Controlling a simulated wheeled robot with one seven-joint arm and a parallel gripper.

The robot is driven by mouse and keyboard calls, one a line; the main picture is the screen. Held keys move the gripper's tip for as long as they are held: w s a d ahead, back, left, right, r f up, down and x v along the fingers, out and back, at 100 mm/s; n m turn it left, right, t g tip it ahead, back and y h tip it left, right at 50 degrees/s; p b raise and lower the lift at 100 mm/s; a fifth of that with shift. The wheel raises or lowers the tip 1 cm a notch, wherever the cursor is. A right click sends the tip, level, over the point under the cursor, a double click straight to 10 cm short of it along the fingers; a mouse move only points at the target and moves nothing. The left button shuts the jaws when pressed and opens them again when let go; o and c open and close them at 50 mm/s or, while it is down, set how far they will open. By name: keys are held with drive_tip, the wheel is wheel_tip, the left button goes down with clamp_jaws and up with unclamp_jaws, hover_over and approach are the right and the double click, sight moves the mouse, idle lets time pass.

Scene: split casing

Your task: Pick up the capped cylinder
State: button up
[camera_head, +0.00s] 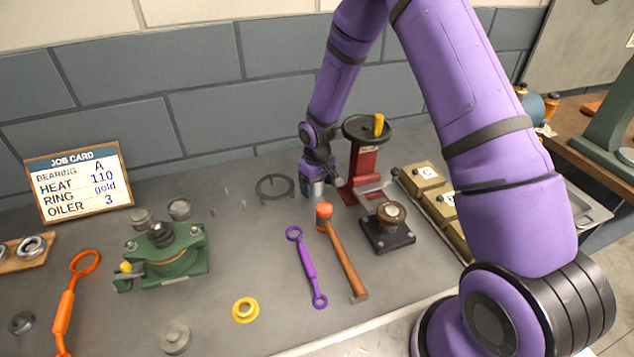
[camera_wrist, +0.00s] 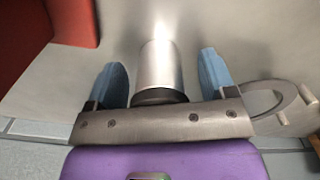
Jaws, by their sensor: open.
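A bright silver cylinder (camera_wrist: 160,65) with a dark ring at its near end, which I take to be the capped cylinder, shows in the wrist view. It lies between the two blue fingers of my gripper (camera_head: 320,184), with a gap on each side, so the fingers are apart and not closed on it. In the head view my gripper is low over the bench, just left of the red press. The cylinder is hard to tell from the fingers there.
The red press (camera_head: 364,170) with a black wheel stands close at right. A dark ring stand (camera_head: 274,188) is close at left. An orange-headed hammer (camera_head: 342,255) and purple wrench (camera_head: 305,267) lie in front. A green casing (camera_head: 168,259) stands farther left.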

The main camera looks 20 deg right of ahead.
drive_tip(key=shift+c, duration=0.3)
drive_tip(key=c, duration=1)
